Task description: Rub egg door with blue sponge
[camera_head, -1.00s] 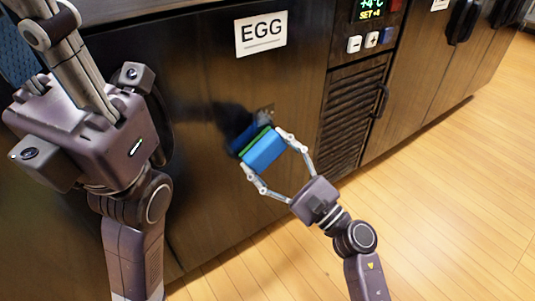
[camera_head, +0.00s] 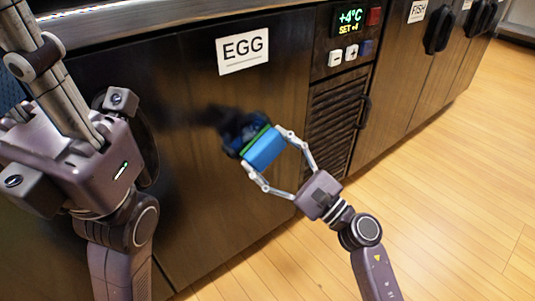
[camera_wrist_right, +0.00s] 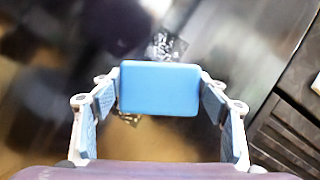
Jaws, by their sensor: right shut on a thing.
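The egg door (camera_head: 200,185) is a dark, glossy cabinet door with a white EGG label (camera_head: 243,50) near its top. My right gripper (camera_head: 272,160) is shut on a blue sponge with a green layer (camera_head: 265,152). The green side faces the door, close to a dark patch (camera_head: 232,122); I cannot tell whether it touches. In the right wrist view the sponge (camera_wrist_right: 160,88) sits between both fingers and hides part of the door behind. My left arm fills the left side of the head view; its fingertips are not clearly visible.
Right of the door are a vent grille (camera_head: 333,125) and a control panel with a +4°C display (camera_head: 350,20). Black handles (camera_head: 438,28) stick out from doors farther right, beside a FISH label (camera_head: 417,11). The wooden floor (camera_head: 450,180) is clear at the right.

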